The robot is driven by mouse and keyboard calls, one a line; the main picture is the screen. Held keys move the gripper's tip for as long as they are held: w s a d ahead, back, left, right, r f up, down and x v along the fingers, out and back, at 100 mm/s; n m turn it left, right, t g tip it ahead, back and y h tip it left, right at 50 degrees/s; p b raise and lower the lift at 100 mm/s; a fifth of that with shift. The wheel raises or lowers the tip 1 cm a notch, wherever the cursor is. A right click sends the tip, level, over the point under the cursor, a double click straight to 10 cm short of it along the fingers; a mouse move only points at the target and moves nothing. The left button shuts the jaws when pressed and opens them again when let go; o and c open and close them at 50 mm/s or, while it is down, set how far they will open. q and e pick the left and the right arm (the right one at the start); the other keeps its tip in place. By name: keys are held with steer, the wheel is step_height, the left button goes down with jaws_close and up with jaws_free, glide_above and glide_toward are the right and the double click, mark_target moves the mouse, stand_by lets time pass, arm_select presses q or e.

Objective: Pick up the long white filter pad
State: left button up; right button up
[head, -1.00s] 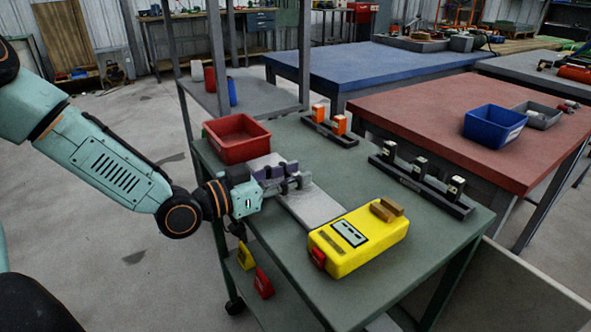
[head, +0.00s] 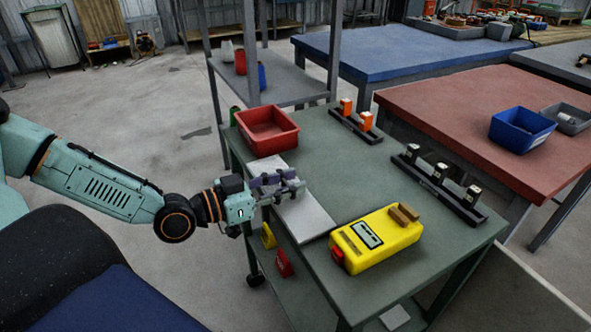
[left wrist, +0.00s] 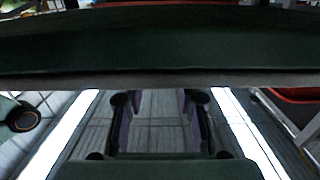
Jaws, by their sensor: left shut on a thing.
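The long white filter pad (head: 306,217) shows pale grey-white in the head view, along the left side of the green cart top, between a red bin and a yellow device. My left gripper (head: 280,188) reaches in from the left and is shut on the pad at its middle, with its fingers covering that part. I cannot tell whether the pad is clear of the cart top. In the left wrist view the purple-sided fingers (left wrist: 158,115) show below a wide dark green band, with a grey strip along its lower edge. My right gripper is not in view.
The red bin (head: 267,134) stands behind the pad. The yellow device (head: 376,240) with brown blocks stands in front. A rack with orange blocks (head: 355,122) and a rack with dark blocks (head: 440,190) line the right side. The cart's middle is clear.

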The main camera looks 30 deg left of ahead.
arm_select(q)
steer(key=shift+p+v, duration=2.6)
steer(key=shift+v, duration=0.05)
steer(key=p, duration=0.3)
glide_toward(285, 184)
steer(key=shift+w+f, duration=0.1)
steer(key=shift+f, duration=0.05)
